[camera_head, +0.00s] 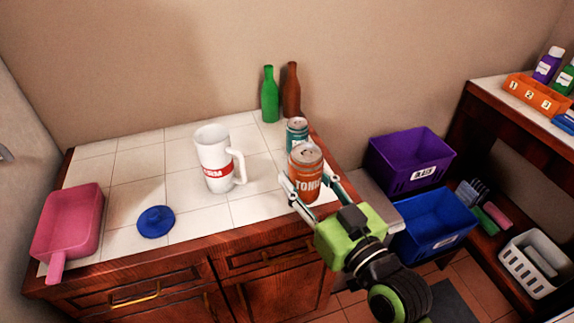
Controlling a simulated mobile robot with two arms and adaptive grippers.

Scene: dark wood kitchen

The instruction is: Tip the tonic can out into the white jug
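The orange tonic can (305,180) is upright at the right part of the tiled counter, with "TONIC" on its side. My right gripper (304,183) has one finger on each side of the can and appears closed on it. The can looks large in view; whether its base is clear of the counter is hard to tell. The white jug (213,162), with a red band and its handle to the right, stands upright left of the can, apart from it. My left gripper is not in view.
A teal can (296,130) stands just behind the tonic can. Green (269,98) and brown (291,92) bottles stand at the back. A blue lid (156,221) and a pink pan (68,222) lie left. Purple (410,160) and blue (434,224) bins are beyond the counter's right edge.

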